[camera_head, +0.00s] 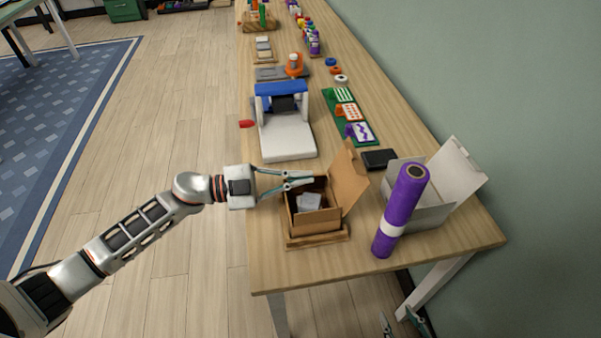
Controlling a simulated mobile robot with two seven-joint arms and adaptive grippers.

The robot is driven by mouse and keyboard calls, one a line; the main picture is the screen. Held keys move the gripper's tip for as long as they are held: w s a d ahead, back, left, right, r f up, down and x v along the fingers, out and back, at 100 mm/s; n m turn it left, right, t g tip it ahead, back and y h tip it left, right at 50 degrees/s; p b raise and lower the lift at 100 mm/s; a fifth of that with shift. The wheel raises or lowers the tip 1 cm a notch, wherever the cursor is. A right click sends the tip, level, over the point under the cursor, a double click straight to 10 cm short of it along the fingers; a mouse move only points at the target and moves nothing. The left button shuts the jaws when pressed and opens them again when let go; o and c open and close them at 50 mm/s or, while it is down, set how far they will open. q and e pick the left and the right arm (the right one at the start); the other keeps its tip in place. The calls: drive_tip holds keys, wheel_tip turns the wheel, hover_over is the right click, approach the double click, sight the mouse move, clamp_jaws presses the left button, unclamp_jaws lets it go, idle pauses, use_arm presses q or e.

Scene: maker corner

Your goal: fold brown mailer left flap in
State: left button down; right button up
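The brown mailer (318,222) is an open cardboard box on the near part of the table, with a pale item (308,202) inside. A large brown flap (350,184) stands up at its right and back. The left flap cannot be made out clearly. My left gripper (312,178) reaches in from the left over the mailer's back left edge. Its teal fingers converge with their tips close together, and nothing is clearly seen between them. My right gripper (399,318) is low at the bottom edge, below the table's front, with its fingertips apart and empty.
A purple roll (409,190) with a white band stands right of the mailer, before an open grey-white box (434,213). A black flat item (379,159) lies behind. A white and blue machine (286,138) stands further back. A wall borders the table's right side.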

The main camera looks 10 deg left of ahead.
use_arm(q)
drive_tip(key=shift+s+f+m, duration=0.25)
drive_tip(key=shift+f+m, duration=0.15)
drive_tip(key=shift+m, duration=0.6)
drive_tip(key=shift+d+b, duration=0.1)
drive_tip(key=shift+b, duration=0.2)
drive_tip(key=c, duration=2.4)
unclamp_jaws()
drive_tip(key=shift+o, duration=0.2)
drive_tip(key=shift+f, duration=0.1)
